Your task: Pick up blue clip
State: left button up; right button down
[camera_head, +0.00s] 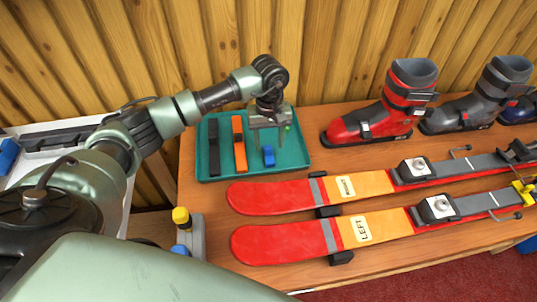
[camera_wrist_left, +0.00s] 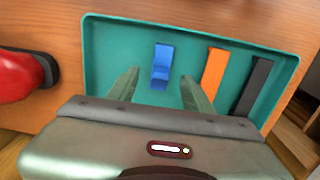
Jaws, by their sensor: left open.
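The blue clip (camera_head: 268,156) lies in the teal tray (camera_head: 298,158) on the bench, at the tray's right side in the head view. It also shows in the left wrist view (camera_wrist_left: 161,66), near the middle of the picture. My left gripper (camera_head: 268,146) points down over the tray, its fingers apart and empty. In the left wrist view the blue clip appears ahead of and between the two fingers (camera_wrist_left: 158,88); I cannot tell the exact height of the fingertips above it. My right gripper is in neither view.
An orange strip (camera_head: 239,145) and a black strip (camera_head: 214,148) lie in the tray left of the blue clip. Two red and yellow skis (camera_head: 290,195) lie just in front. A red boot (camera_head: 385,112) stands right of the tray. A wooden wall rises behind.

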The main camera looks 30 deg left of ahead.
aim_at(269, 148)
pick_arm(q)
notch_tip(269, 148, down, 4)
jog(key=shift+b, duration=0.7)
jog(key=shift+r, duration=0.1)
grip_shut()
